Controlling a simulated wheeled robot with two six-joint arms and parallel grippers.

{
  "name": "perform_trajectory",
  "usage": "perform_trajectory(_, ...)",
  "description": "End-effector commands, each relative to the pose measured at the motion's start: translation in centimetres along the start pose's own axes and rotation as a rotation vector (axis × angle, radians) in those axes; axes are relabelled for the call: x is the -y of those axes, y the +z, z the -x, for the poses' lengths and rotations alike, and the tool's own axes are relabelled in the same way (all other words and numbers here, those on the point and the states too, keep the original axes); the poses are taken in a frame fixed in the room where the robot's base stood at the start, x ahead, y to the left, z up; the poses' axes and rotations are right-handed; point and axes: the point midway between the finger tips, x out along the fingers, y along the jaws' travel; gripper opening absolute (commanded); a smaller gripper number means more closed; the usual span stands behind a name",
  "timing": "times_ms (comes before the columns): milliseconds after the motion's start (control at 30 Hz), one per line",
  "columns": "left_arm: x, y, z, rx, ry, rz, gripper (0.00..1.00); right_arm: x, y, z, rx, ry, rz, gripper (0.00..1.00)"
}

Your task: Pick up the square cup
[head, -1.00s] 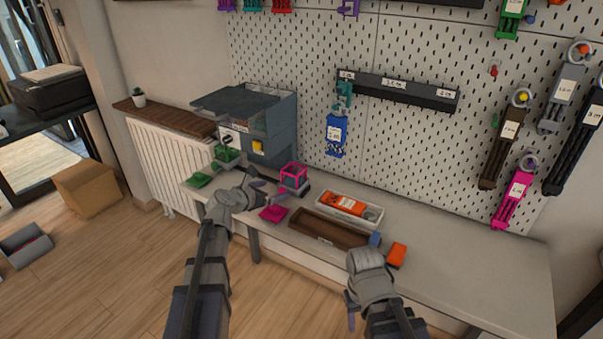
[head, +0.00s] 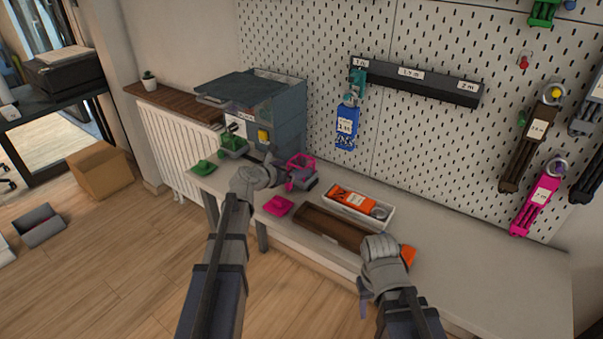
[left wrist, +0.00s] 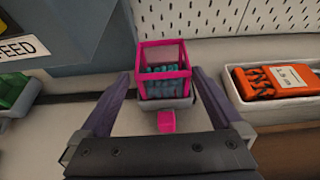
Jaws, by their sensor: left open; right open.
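The square cup (head: 300,172) has a pink open frame and a grey lower part, and stands on the bench in front of the machine. In the left wrist view the cup (left wrist: 162,72) is upright, holds several teal pieces, and has a pink tab at its front. My left gripper (head: 278,178) is open, close to the cup's near side. Its fingers point toward the cup, one on each side in the left wrist view; I cannot tell whether they touch it. My right gripper (head: 364,292) is open near the bench's front edge, away from the cup.
A grey-blue machine (head: 283,115) stands behind, with a green cup (head: 233,146) at its front. A green lid (head: 204,168) and pink lid (head: 278,206) lie nearby. A white tray (head: 376,223) and brown tray (head: 318,230) lie to the right. The bench's right side is clear.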

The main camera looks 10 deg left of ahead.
Motion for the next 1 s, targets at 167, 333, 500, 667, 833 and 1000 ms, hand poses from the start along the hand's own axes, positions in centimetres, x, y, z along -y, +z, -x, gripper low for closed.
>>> perform_trajectory(167, 0.2, 0.0, -1.7, 0.0, -0.003, -0.001, 1.0, 0.1, 0.0, -0.7, 0.0, 0.0, 0.0, 0.5)
perform_trajectory(333, 0.3, 0.0, -4.3, 0.0, -0.002, -0.001, 1.0, 0.2, -0.1, -1.6, 0.0, 0.0, 0.0, 0.5)
perform_trajectory(500, 0.4, 0.1, -5.2, 0.0, -0.001, -0.001, 1.0, 0.2, -0.1, -1.9, 0.0, 0.0, 0.0, 0.5)
perform_trajectory(667, 0.4, 0.2, -5.1, 0.0, -0.001, 0.0, 0.99, 0.2, -0.1, -1.8, 0.0, 0.0, 0.0, 0.5)
perform_trajectory(833, 0.4, 0.1, -5.1, 0.0, -0.001, 0.0, 0.8, 0.2, -0.1, -1.8, 0.0, 0.0, 0.0, 0.5)
perform_trajectory(1000, 0.4, 0.1, -5.1, 0.0, -0.001, 0.0, 0.61, 0.2, -0.1, -1.8, 0.0, 0.0, 0.0, 0.5)
